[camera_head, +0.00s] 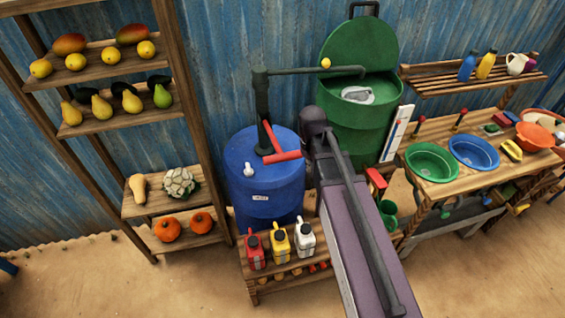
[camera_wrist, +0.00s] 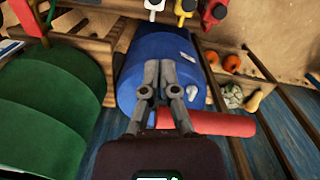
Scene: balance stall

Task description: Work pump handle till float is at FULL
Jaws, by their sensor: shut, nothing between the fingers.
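A dark green hand pump (camera_head: 262,105) stands on a blue barrel (camera_head: 243,190). Its red handle (camera_head: 285,157) sticks out low on the pump; it also shows in the wrist view (camera_wrist: 222,123). A pipe (camera_head: 315,71) runs from the pump top to a green tank (camera_head: 350,133) with a raised lid. A small yellow ball (camera_head: 326,63) shows by the pipe; I cannot tell if it is the float. A white gauge board (camera_head: 396,134) with a red mark leans right of the tank. My gripper (camera_wrist: 160,66) is shut and empty, overlapping the handle in the wrist view; contact is unclear.
My arm covers part of the tank's left side. A low bench (camera_head: 260,283) with red, yellow and white jugs stands in front of the barrel. A fruit shelf (camera_head: 105,128) is at left; a table (camera_head: 440,200) with basins (camera_head: 432,176) is at right. Sandy floor at front left is clear.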

